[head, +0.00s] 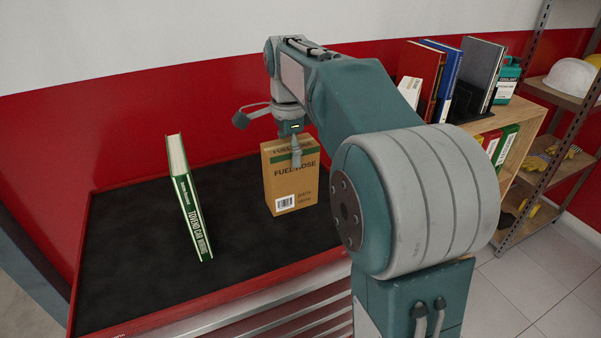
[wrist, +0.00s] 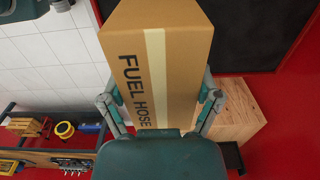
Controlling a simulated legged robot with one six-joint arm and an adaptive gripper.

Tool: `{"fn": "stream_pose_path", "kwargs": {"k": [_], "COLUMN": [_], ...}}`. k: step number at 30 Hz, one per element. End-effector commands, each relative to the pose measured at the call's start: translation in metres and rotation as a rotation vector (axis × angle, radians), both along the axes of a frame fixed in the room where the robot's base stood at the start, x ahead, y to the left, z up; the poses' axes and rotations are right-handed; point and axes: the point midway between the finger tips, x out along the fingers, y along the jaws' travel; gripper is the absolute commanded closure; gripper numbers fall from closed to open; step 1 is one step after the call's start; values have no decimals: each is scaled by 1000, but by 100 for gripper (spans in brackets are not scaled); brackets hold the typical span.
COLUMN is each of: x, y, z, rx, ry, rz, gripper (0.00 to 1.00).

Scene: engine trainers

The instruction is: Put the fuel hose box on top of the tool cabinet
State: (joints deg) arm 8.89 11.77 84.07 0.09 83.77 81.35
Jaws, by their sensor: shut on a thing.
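The fuel hose box (head: 290,188) is a brown carton with a green band and a barcode label. It is upright in the head view, in front of the black top of the red tool cabinet (head: 125,245); I cannot tell whether its base touches that top. My gripper (head: 294,148) is shut on the box near its upper end. In the wrist view the box (wrist: 155,60) lies between the two fingers of my gripper (wrist: 160,97), its FUEL HOSE lettering showing. The black cabinet top (wrist: 255,30) shows beside it there.
A green and white book (head: 187,200) stands leaning on the cabinet top, left of the box. Bare black surface lies between them. A wooden shelf (head: 520,125) with books and a coolant jug (head: 507,80) stands right, beside a metal rack with a white helmet (head: 571,77).

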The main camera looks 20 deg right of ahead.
Motion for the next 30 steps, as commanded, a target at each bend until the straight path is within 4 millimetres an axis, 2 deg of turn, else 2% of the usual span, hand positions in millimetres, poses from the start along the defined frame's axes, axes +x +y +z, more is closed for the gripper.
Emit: {"fn": "stream_pose_path", "kwargs": {"k": [3, 11, 16, 28, 29, 30], "x": [2, 5, 5, 5, 5, 5], "y": [-14, -30, -29, -29, -29, -29], "z": [-16, -36, -60, -66, -67, -67], "rx": [0, 0, 0, -1, 0, 0], "ry": [1, -1, -1, -2, -1, -1], "rz": [-2, -2, 1, 0, 0, 0], "gripper": [80, 80, 80, 80, 6, 0]}}
